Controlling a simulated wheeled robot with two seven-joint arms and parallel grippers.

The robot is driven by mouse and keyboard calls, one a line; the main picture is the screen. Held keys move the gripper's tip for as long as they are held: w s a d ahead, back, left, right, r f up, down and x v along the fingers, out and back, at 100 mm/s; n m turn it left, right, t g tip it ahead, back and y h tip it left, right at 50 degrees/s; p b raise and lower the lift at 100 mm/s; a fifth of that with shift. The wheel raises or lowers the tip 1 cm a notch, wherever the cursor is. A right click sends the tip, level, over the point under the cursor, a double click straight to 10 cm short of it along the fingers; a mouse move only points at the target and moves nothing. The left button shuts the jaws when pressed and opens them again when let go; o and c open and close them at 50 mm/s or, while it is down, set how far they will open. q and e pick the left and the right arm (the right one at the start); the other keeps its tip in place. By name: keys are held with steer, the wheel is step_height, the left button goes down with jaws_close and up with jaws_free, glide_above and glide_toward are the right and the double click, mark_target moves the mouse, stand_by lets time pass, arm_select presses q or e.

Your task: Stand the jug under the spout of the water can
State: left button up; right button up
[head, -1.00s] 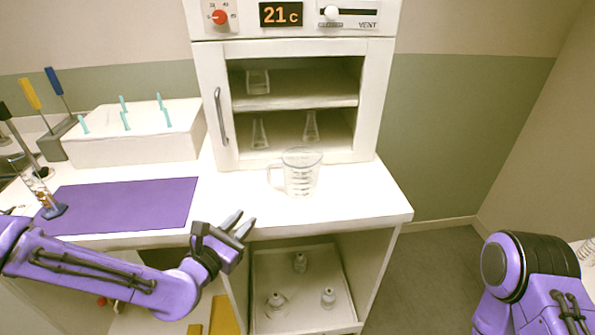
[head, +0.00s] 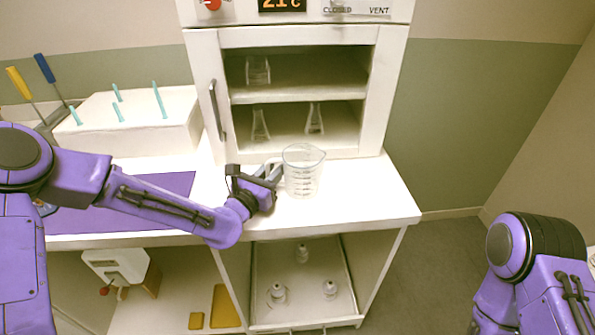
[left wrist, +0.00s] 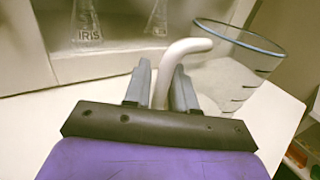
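The clear measuring jug (head: 303,172) stands upright on the white counter in front of the cabinet, its handle towards the left. My left gripper (head: 270,175) is at the handle. In the left wrist view, the jug (left wrist: 235,75) is at the upper right and its pale handle (left wrist: 184,47) comes down between my two fingers, which stand apart on either side; firm contact is not clear. A white container with a red tap (head: 118,268), possibly the water can, is below the counter at left. My right gripper is out of view.
A white cabinet (head: 218,140) with flasks stands behind the jug. A purple mat (head: 170,185) and a white block with teal sticks (head: 150,130) are to the left. A tray (head: 335,295) with small bottles is below. The counter right of the jug is clear.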

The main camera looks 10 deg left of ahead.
arm_select(q)
steer(key=shift+w+d, duration=0.1)
steer(key=shift+d, duration=0.05)
jaws_close()
